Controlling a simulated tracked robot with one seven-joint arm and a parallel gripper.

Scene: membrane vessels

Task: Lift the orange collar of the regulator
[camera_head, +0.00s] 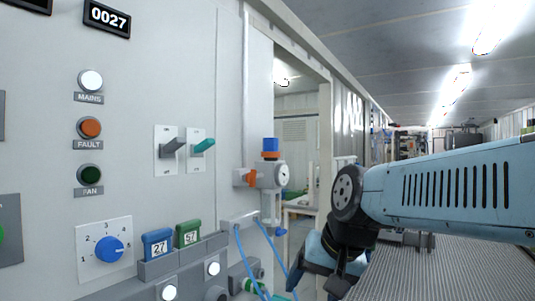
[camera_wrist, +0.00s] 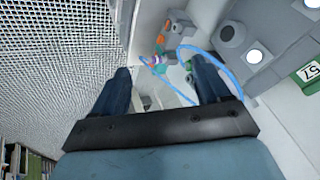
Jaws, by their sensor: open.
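The regulator (camera_head: 268,176) is mounted on the edge of the grey panel in the head view, with a round white gauge (camera_head: 283,175) on its right. A blue knob (camera_head: 270,145) tops it, and a thin orange collar (camera_head: 270,156) sits directly under the knob. Another orange part (camera_head: 251,178) is on its left side. My gripper is open and empty in the wrist view (camera_wrist: 161,72), with its two dark fingers apart. In the head view my arm's end is low and right of the regulator, apart from it. I cannot clearly make out the collar in the wrist view.
Blue hoses (camera_head: 267,250) hang below the regulator and also loop past my fingers in the wrist view (camera_wrist: 222,66). Left of it are two levers (camera_head: 173,148), a blue dial (camera_head: 109,249) and numbered blue and green blocks (camera_head: 158,245). An open doorway (camera_head: 300,125) lies behind.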

